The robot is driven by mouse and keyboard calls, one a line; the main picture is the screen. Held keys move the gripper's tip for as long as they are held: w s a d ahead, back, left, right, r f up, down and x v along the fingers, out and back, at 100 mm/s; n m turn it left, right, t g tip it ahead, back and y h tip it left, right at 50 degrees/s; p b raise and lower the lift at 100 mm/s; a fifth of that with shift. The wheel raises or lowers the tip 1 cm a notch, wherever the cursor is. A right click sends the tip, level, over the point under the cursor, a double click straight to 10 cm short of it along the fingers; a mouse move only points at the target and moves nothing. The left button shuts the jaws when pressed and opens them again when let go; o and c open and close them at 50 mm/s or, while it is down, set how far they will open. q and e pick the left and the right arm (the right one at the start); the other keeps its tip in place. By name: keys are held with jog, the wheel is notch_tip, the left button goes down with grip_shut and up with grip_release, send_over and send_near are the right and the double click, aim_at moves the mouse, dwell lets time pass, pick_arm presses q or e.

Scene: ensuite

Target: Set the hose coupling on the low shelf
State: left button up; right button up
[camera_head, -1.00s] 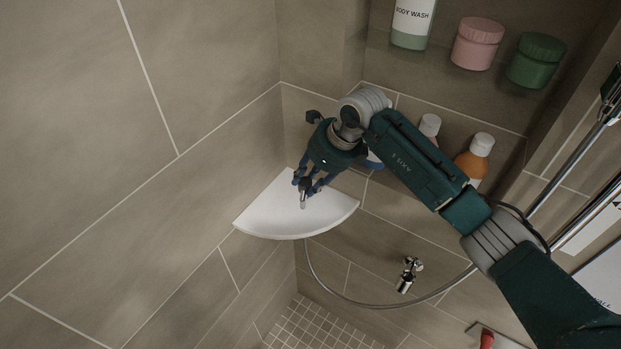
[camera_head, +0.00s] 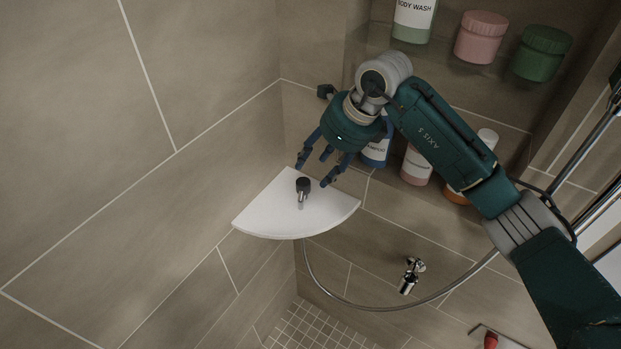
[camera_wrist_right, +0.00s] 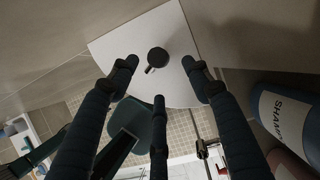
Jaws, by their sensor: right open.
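The hose coupling (camera_head: 302,188), a small piece with a black top and a metal lower part, stands on the white corner shelf (camera_head: 268,216). In the right wrist view the coupling (camera_wrist_right: 157,57) shows from above on the white shelf (camera_wrist_right: 118,42). My right gripper (camera_head: 316,176) is open and empty, with its blue fingers spread just above and behind the coupling, apart from it. In the wrist view its fingers (camera_wrist_right: 160,80) are spread around the view of the coupling without touching it. My left gripper is not in view.
A recessed niche at the right holds a body wash bottle (camera_head: 413,20), a pink jar (camera_head: 481,37) and a green jar (camera_head: 541,53) above, with a shampoo bottle (camera_head: 376,152) and others below. A hose (camera_head: 345,297) and wall fitting (camera_head: 410,275) lie below the shelf.

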jog(key=b+v, duration=0.1)
jog(key=v, duration=0.4)
jog(key=shift+s+r, duration=0.1)
jog(key=shift+r, duration=0.05)
